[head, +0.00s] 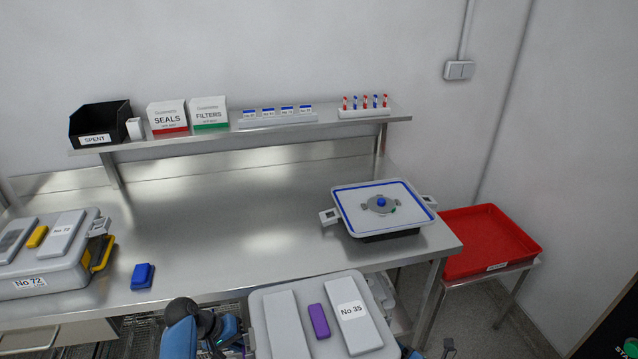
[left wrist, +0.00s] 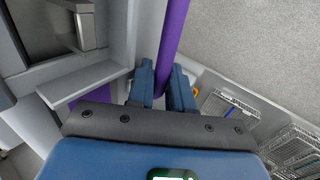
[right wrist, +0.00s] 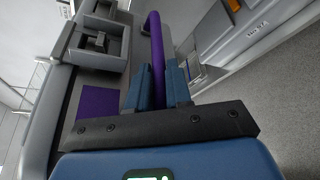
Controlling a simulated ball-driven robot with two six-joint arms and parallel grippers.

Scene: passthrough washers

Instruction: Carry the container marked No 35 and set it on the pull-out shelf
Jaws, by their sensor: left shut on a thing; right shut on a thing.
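The grey container marked No 35 (head: 322,325) is at the bottom of the head view, in front of the bench, with a purple piece (head: 319,321) on its lid. My left gripper (left wrist: 163,80) is shut on a purple bar handle (left wrist: 173,35) of the container in the left wrist view. My right gripper (right wrist: 158,80) is shut on another purple bar handle (right wrist: 155,40) in the right wrist view. In the head view the fingertips are hidden. I cannot make out the pull-out shelf for certain.
The steel bench (head: 250,225) holds container No 72 (head: 50,262), a blue block (head: 143,276) and a blue-rimmed lidded tray (head: 360,218); its middle is clear. Wire baskets (head: 130,318) sit below. A red tray (head: 487,238) stands at right. A raised shelf (head: 225,133) holds boxes.

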